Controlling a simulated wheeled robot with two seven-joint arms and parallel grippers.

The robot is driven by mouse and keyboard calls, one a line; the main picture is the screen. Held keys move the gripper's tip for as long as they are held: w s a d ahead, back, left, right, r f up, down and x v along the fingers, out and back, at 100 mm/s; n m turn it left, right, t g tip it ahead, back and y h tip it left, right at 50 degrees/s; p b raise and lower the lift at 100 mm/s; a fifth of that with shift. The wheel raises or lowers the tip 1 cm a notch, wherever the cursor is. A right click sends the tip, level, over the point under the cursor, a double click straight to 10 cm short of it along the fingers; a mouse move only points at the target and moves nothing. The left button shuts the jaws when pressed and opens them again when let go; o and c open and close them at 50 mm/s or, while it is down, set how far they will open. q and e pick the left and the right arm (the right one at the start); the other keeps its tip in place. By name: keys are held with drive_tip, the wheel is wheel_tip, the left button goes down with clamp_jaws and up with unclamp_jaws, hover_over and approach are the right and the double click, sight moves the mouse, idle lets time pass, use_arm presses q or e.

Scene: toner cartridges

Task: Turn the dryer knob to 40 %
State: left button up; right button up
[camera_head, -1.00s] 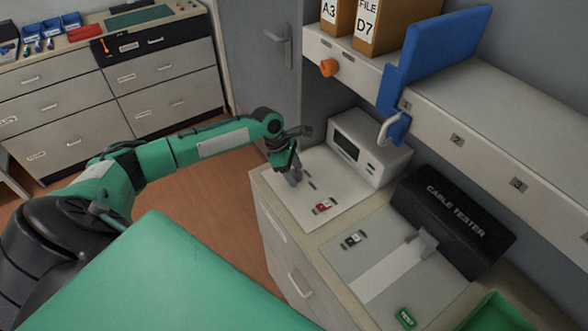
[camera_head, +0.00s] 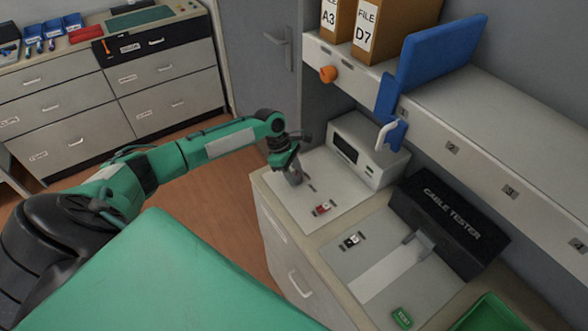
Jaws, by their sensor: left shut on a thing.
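The white instrument (camera_head: 368,150) with a dark display stands at the back of the counter. A pale flat panel (camera_head: 335,187) lies in front of it, with a small red-and-white part (camera_head: 322,208) and small dark marks. My left gripper (camera_head: 295,178) points down at the panel's left part, its fingers low and close together on something small. That thing, seemingly the dryer knob, is hidden by the fingers, and its setting cannot be read. My right gripper is not in view.
The black cable tester (camera_head: 450,222) and its grey plate (camera_head: 365,285) are right of the panel. Above are a shelf with files (camera_head: 382,30), a blue holder (camera_head: 440,52) and an orange piece (camera_head: 328,73). A green tray (camera_head: 492,316) is at bottom right.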

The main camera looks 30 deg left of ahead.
use_arm(q)
drive_tip(key=shift+r+m+g+p, duration=0.15)
drive_tip(key=shift+m+g+p, duration=0.35)
drive_tip(key=shift+m, duration=0.4)
drive_tip(key=m+p, duration=0.1)
drive_tip(key=m, duration=0.1)
drive_tip(key=shift+w+m+g, duration=0.15)
drive_tip(key=shift+m+g, duration=0.15)
drive_tip(key=shift+g, duration=0.1)
drive_tip(key=m+g, duration=0.1)
drive_tip(key=m, duration=0.1)
drive_tip(key=m+p, duration=0.1)
drive_tip(key=m, duration=0.1)
drive_tip(key=shift+f+m+g+y, duration=0.2)
drive_tip(key=shift+m+g+y, duration=0.1)
drive_tip(key=shift+m+g, duration=0.1)
drive_tip(key=o, duration=1)
drive_tip(key=shift+w+r, duration=0.1)
